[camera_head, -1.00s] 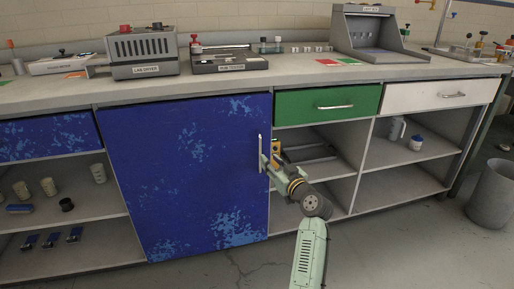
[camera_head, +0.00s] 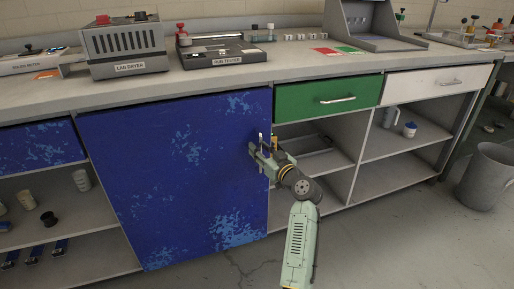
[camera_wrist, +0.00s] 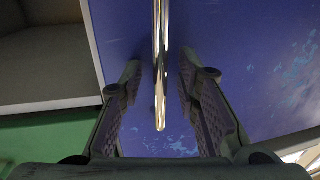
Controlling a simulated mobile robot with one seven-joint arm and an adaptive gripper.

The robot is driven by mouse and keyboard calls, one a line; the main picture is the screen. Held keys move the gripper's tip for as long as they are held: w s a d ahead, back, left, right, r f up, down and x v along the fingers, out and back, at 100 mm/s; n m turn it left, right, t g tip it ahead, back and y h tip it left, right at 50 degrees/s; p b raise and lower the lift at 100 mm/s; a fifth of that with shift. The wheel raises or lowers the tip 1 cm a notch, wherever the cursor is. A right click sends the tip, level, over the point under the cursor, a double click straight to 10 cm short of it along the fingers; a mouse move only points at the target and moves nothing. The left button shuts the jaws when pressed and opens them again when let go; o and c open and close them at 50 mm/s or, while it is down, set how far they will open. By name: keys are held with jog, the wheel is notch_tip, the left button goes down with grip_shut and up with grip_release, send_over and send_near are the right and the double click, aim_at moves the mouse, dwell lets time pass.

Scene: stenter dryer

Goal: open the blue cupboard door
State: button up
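The blue cupboard door (camera_head: 180,175) has worn pale patches and fills the front of the bench left of centre. It looks closed or nearly so; I cannot tell if there is a slight gap. Its metal bar handle (camera_head: 261,138) stands upright near the door's right edge. My gripper (camera_head: 259,152) is at this handle in the head view and partly hides its lower part. In the wrist view the handle (camera_wrist: 160,60) runs down between the two fingers of my gripper (camera_wrist: 160,80). Both fingers are apart, with a gap on each side of the bar.
A green drawer (camera_head: 325,98) and open shelves lie right of the door, close to my arm. A white drawer (camera_head: 438,80) is farther right. A grey bin (camera_head: 485,178) stands on the floor at right. The floor before the door is clear.

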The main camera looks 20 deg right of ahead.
jog(key=shift+c, duration=0.5)
grip_shut()
dwell(0.4)
